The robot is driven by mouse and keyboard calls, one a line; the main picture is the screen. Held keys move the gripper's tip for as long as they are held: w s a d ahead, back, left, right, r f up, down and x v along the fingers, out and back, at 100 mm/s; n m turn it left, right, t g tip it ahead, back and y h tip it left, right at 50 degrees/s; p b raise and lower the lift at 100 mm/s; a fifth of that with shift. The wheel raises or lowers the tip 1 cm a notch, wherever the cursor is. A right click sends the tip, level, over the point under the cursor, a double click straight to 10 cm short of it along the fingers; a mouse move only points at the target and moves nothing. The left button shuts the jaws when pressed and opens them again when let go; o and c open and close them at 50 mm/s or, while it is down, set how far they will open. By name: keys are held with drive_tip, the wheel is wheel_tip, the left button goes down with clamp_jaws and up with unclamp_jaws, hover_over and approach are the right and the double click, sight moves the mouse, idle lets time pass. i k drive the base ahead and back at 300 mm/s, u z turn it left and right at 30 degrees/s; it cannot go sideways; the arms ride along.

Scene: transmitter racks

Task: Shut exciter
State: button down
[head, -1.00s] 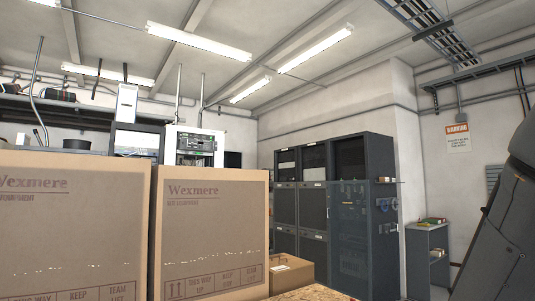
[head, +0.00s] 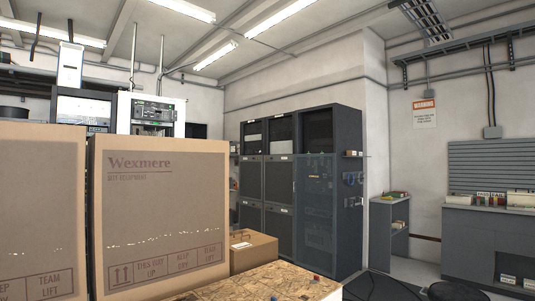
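I cannot tell which unit is the exciter. A row of tall dark racks (head: 265,205) stands against the back wall in the middle of the head view. A see-through bluish panel (head: 314,205) shows at its right part; I cannot tell whether it stands open. A white-framed rack unit with exposed electronics (head: 152,113) shows at the left, its lower part hidden behind cardboard boxes. My gripper is not in view.
Large Wexmere cardboard boxes (head: 160,215) block the near left. A smaller box (head: 253,250) sits beside them near a chipboard surface (head: 235,284). A small grey shelf unit (head: 389,228) and a workbench (head: 490,240) stand at the right. Some grey floor shows between them.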

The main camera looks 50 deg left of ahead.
sight(166, 115)
drive_tip(key=z, duration=0.05)
drive_tip(key=i, duration=7.65)
drive_tip(key=u, duration=3.1)
drive_tip(key=i, duration=1.2)
drive_tip(key=z, duration=0.05)
